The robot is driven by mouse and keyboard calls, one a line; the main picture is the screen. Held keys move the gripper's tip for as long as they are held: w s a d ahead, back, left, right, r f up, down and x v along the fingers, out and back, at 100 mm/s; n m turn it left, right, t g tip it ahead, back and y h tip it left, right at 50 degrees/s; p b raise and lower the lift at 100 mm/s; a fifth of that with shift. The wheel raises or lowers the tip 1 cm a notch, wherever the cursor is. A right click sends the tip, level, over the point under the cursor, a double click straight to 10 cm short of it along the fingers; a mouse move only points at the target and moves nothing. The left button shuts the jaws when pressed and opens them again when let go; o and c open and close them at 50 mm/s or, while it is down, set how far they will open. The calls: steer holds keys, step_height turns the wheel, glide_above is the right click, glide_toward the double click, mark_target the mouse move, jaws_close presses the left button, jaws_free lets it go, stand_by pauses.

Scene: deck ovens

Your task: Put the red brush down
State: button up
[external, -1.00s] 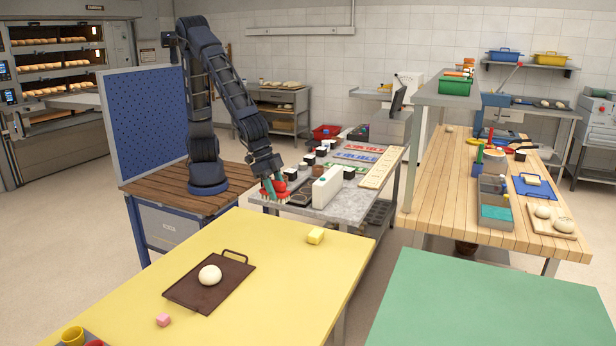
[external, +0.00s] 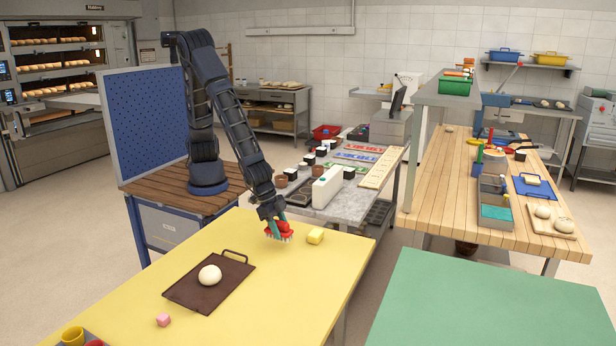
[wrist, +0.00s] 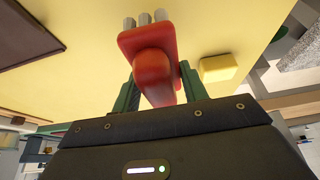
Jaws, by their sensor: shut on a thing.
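The red brush (external: 280,229) has pale bristles and is held in my gripper (external: 274,220), just above the yellow table (external: 320,270) near its far edge. I cannot tell whether the bristles touch the table. In the wrist view the red brush (wrist: 152,65) sits between the green fingers of my gripper (wrist: 155,92), which are shut on it. Its bristles point away from the wrist, over the yellow surface.
A yellow block (external: 315,236) lies just right of the brush; it also shows in the wrist view (wrist: 218,68). A dark tray (external: 190,291) with a white dough ball (external: 210,275) lies nearer the front. A pink cube (external: 163,320) is at front left. The table's right part is clear.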

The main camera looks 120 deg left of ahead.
steer(key=shift+f, duration=2.1)
steer(key=shift+f, duration=0.1)
steer(key=o, duration=1)
steer(key=shift+o, duration=0.2)
